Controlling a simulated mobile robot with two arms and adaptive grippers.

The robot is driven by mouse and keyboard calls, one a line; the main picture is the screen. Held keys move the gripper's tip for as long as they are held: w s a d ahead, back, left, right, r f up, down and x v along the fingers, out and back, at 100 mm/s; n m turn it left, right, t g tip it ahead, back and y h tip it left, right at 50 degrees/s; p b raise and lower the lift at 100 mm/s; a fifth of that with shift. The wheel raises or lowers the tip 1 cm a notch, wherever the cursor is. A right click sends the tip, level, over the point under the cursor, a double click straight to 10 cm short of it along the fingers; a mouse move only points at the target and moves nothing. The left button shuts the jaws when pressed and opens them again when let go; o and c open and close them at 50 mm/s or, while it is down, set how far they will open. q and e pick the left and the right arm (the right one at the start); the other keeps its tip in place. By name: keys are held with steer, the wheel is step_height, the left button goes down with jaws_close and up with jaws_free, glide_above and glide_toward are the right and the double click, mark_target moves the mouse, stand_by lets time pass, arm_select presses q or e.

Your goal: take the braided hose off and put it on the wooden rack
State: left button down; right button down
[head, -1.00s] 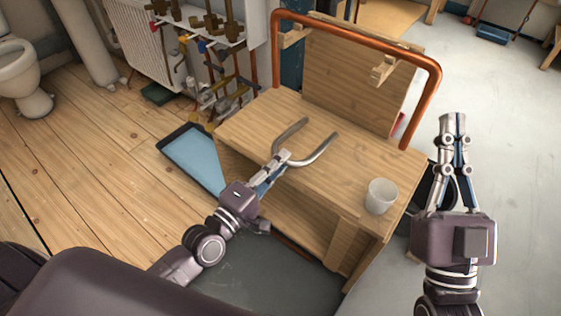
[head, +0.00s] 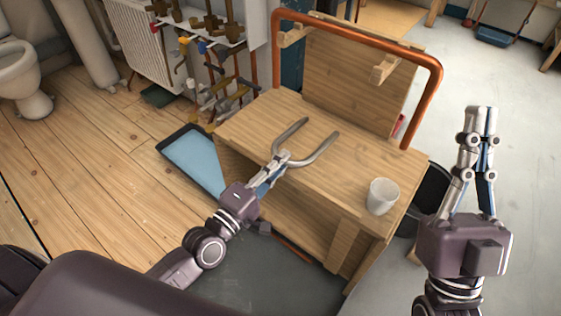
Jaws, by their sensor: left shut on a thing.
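The braided hose (head: 318,153) is a grey, U-shaped length. My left gripper (head: 281,160) is shut on it near its bend, and its two ends point away from me. It shows over the wooden bench top (head: 262,115); I cannot tell whether it touches the wood. At the back of the bench stands a wooden board (head: 345,85) with wooden pegs (head: 385,68), which looks like the rack. My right gripper (head: 480,110) is off the bench's right side, empty, its fingertips together.
A bent copper pipe (head: 360,43) arches over the bench's back. A white cup (head: 382,196) stands at the bench's right front. A blue tray (head: 195,160) lies on the floor at left. Valves and pipes (head: 215,75) stand behind it. A black bucket (head: 432,185) is at right.

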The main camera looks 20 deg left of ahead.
arm_select(q)
steer(key=shift+s+d+f, duration=0.15)
steer(key=shift+s+f, duration=0.05)
steer(key=shift+f, duration=0.85)
steer(key=c, duration=2)
jaws_free()
steer(key=shift+o, duration=0.9)
steer(key=shift+f, duration=0.1)
steer(key=shift+w, duration=0.2)
steer(key=shift+r, duration=0.4)
steer(key=shift+o, duration=0.5)
